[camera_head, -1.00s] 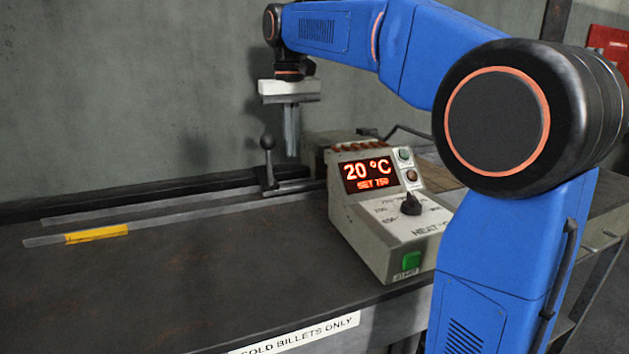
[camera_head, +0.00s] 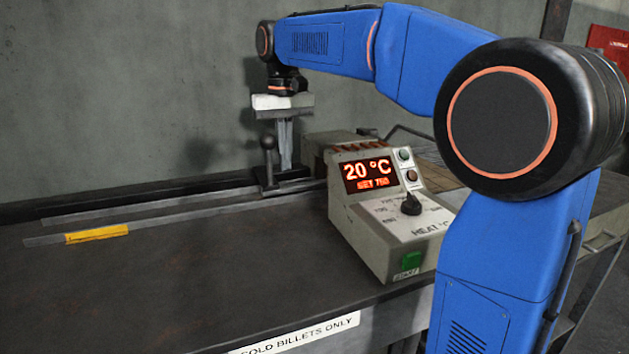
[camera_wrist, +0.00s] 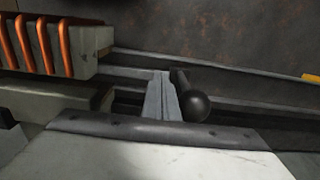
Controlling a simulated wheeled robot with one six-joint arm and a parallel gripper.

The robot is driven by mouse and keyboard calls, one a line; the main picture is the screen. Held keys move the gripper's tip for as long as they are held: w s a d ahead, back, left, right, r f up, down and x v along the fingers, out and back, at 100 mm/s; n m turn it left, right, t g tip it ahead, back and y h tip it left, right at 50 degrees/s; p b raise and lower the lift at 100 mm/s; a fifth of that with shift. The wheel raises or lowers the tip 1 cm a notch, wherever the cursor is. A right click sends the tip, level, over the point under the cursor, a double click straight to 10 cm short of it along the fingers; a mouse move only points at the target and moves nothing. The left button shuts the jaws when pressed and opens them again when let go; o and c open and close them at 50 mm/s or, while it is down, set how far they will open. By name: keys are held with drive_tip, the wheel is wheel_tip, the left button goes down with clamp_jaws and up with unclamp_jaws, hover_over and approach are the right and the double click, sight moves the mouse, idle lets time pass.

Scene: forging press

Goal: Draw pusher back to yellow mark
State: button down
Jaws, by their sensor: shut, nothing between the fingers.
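The pusher (camera_head: 269,170) is a dark upright handle with a ball knob, standing on a block on the rails. Its round knob also shows in the wrist view (camera_wrist: 196,105). The yellow mark (camera_head: 97,234) lies on the front rail, well to the left of the pusher; its edge shows in the wrist view (camera_wrist: 312,78). My gripper (camera_head: 285,165) points down with its fingers shut and nothing between them. The fingers (camera_wrist: 160,97) are close beside the handle, on the heater side. I cannot tell whether they touch it.
A heater control box (camera_head: 390,215) reading 20 °C stands to the right of the pusher. Orange coils (camera_wrist: 42,45) are close to my gripper. The wall (camera_head: 130,90) is behind the rails. The bench top (camera_head: 170,285) in front is clear.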

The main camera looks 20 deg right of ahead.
drive_tip(key=a, duration=3.5)
drive_tip(key=shift+a, duration=0.2)
idle(1.3)
drive_tip(key=shift+s, duration=0.1)
idle(0.3)
